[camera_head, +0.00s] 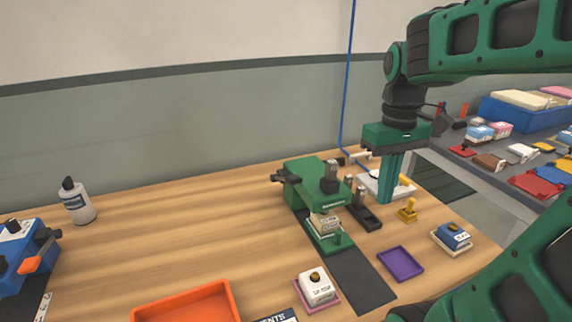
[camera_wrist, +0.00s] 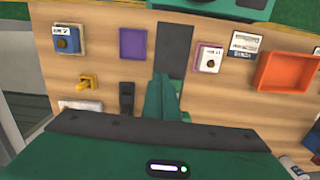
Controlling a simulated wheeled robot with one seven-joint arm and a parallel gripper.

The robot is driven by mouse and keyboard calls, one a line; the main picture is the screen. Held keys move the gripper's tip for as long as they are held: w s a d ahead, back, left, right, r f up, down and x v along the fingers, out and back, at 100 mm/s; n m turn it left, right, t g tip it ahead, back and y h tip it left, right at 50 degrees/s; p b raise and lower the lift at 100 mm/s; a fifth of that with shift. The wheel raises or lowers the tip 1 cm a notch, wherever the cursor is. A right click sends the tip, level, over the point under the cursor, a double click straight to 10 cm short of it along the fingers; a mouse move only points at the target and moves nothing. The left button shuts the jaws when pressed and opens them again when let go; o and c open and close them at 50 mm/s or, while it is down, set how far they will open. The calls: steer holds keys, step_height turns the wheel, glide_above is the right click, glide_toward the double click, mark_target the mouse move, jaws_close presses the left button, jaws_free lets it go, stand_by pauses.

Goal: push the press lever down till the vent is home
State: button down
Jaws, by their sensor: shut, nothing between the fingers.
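A small pale, labelled block (camera_head: 324,224) sits beneath that head. A dark bar with a pale end (camera_head: 359,156) sticks out at the press's right rear. I cannot tell for sure whether it is the lever. My gripper (camera_head: 386,200) points down to the right of the press, shut and empty, apart from the press in the head view. In the wrist view its closed fingers (camera_wrist: 161,80) hide most of the press.
A black stand (camera_head: 367,218) with metal posts is beside the press. A yellow piece (camera_head: 407,211), a purple tray (camera_head: 400,264), a blue-topped block (camera_head: 455,237) and a white block (camera_head: 317,287) stand nearby. An orange tray (camera_head: 144,316) is at the front. Bare bench lies left of the press.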

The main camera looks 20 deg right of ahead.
steer(key=w+a+r+n+g, duration=0.1)
steer(key=w+a+r+n, duration=0.3)
steer(key=w+n, duration=0.15)
steer(key=w+a+r+n, duration=0.3)
steer(key=w+n, duration=0.1)
steer(key=w, duration=0.3)
step_height(320, 180, up, 6)
steer(key=n+g, duration=0.1)
steer(key=n, duration=0.8)
glide_above(293, 177)
steer(key=w, duration=0.5)
steer(key=shift+s+r, duration=0.1)
steer(key=shift+r, duration=0.1)
steer(key=shift+d, duration=0.1)
steer(key=shift+x, duration=7)
steer(key=shift+s+d, duration=0.1)
steer(key=shift+s, duration=0.05)
